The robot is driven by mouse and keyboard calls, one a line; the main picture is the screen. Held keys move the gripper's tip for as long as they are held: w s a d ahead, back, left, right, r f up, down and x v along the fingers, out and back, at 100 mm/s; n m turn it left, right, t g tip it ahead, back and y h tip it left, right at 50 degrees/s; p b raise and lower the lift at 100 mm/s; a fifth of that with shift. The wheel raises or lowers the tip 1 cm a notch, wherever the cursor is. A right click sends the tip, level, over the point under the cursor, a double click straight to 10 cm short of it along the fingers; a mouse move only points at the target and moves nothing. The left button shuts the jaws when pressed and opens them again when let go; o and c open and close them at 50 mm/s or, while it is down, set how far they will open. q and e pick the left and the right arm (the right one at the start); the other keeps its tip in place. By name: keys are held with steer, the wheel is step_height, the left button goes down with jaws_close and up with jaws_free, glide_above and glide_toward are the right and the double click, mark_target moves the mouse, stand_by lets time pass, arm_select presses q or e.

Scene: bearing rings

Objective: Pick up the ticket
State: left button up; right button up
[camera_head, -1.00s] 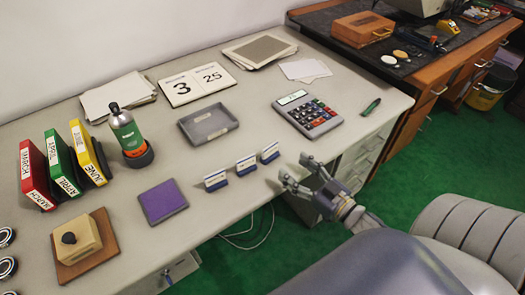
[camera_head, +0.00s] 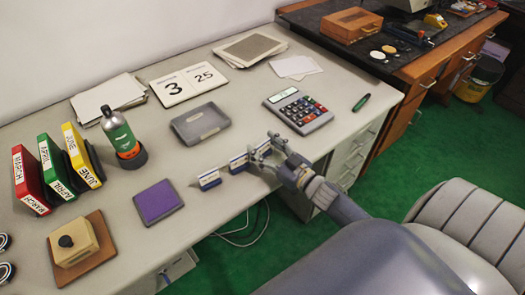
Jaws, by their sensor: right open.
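Three small white-and-blue tickets stand in a slanting row near the front edge of the desk: a left one (camera_head: 208,179), a middle one (camera_head: 238,163) and a right one (camera_head: 263,147). My right gripper (camera_head: 264,146) is open at the right ticket, its fingers reaching over the desk's front edge. The fingers partly hide this ticket, and I cannot tell whether they touch it. My left gripper is not in view.
A grey tray (camera_head: 200,124) lies behind the tickets, a calculator (camera_head: 298,110) behind my right gripper, and a purple pad (camera_head: 158,202) to the left. A green pen (camera_head: 361,102) lies near the desk's (camera_head: 235,208) right end.

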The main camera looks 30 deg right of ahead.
mark_target(264, 153)
steer(key=shift+w, duration=0.2)
steer(key=c, duration=0.9)
steer(key=shift+o, duration=0.2)
steer(key=shift+r, duration=0.15)
steer(key=shift+r, duration=0.5)
step_height(264, 153, up, 2)
steer(key=shift+r, duration=0.15)
steer(key=s+a+r, duration=0.1)
steer(key=s+r, duration=0.1)
steer(key=s, duration=1.4)
steer(key=a+r+h, duration=0.1)
steer(key=a+r, duration=0.1)
steer(key=a, duration=0.2)
steer(key=a+r+m+h, duration=0.1)
steer(key=a+r, duration=0.1)
steer(key=a, duration=0.2)
steer(key=a+r+m+h, duration=0.1)
steer(key=a+r, duration=0.2)
steer(key=a, duration=0.1)
steer(key=shift+w+a, duration=0.15)
steer(key=shift+w, duration=0.1)
